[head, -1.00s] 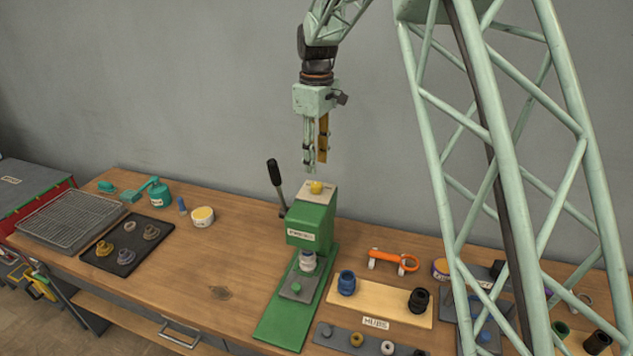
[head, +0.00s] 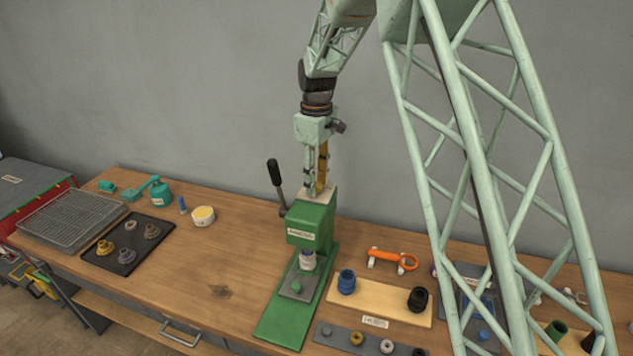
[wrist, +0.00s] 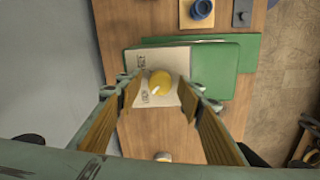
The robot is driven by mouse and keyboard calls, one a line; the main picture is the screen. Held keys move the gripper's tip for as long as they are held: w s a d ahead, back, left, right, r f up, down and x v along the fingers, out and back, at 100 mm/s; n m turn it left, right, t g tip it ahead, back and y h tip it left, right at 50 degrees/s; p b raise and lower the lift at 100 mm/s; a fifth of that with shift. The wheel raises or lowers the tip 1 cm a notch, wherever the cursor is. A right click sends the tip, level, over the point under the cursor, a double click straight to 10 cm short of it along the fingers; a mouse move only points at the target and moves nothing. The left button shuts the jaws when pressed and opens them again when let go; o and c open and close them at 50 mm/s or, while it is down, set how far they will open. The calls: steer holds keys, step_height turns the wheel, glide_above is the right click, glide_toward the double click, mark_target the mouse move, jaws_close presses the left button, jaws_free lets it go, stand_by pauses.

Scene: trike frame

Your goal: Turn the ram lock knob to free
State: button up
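The ram lock knob (wrist: 159,83) is round and yellow, with a pale mark on its top. It sits on a light label plate (wrist: 150,62) on top of the green press (head: 312,222). Lettering on the plate is partly legible beside the knob. In the wrist view my gripper (wrist: 160,93) is open, with one finger on each side of the knob and gaps between. In the head view my gripper (head: 316,191) points down at the press top and hides the knob. I cannot tell whether the fingertips are down to the knob's height.
The press's lever (head: 276,175) rises at its left. A wooden board (head: 375,303) with a blue and a black hub lies to the right, near an orange-handled tool (head: 394,260). A black tray (head: 125,245) and wire rack (head: 72,215) are far left.

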steer(key=shift+c, duration=0.9)
steer(key=c, duration=0.7)
steer(key=shift+m, duration=0.5)
steer(key=m+b, duration=0.1)
steer(key=m, duration=0.5)
steer(key=shift+m+b, duration=0.4)
steer(key=m, duration=0.5)
steer(key=shift+b, duration=0.35)
steer(key=shift+m, duration=2.6)
